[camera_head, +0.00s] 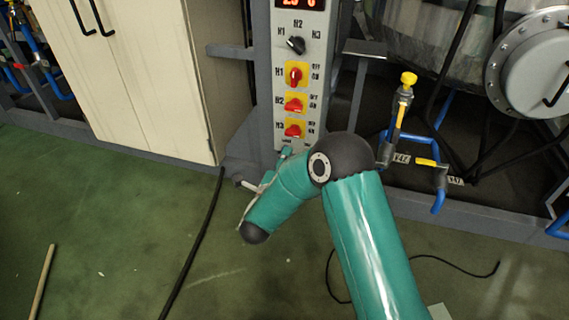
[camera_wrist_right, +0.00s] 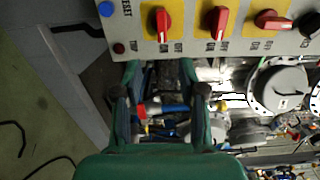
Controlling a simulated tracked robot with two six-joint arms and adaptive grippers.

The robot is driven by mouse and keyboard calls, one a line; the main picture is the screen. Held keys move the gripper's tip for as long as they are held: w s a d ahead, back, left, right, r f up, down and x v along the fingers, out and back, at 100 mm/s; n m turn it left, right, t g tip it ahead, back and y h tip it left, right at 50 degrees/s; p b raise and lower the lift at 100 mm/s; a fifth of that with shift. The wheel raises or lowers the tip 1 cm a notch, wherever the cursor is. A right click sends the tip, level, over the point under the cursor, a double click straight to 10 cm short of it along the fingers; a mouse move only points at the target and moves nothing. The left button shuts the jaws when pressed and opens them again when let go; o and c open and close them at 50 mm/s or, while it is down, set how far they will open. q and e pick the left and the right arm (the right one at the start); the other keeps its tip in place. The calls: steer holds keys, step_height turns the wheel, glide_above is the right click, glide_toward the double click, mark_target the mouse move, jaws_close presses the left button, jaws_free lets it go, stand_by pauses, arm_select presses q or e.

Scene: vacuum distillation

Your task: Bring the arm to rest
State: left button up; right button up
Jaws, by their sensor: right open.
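My right arm (camera_head: 372,240) rises from the bottom of the head view to a dark elbow in front of the control panel (camera_head: 265,60), then bends down to the left. Its gripper is mostly hidden behind the forearm there. In the right wrist view the right gripper (camera_wrist_right: 160,75) shows two teal fingers spread apart, with nothing held between them. The fingers point toward the lower edge of the panel (camera_wrist_right: 80,12); whether they touch it I cannot tell. My left gripper is in neither view.
The panel carries red switches H1 (camera_head: 293,76), H2 (camera_head: 294,104) and H3 (camera_head: 294,130); H1's handle is turned differently from the other two. A yellow-handled valve (camera_head: 408,80) and blue pipes (camera_head: 438,200) stand right. A pale cabinet (camera_head: 130,80) stands left. Green floor (camera_head: 110,240) is mostly open.

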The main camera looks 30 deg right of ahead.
steer(key=shift+s+a, duration=0.4)
steer(key=shift+a, duration=0.05)
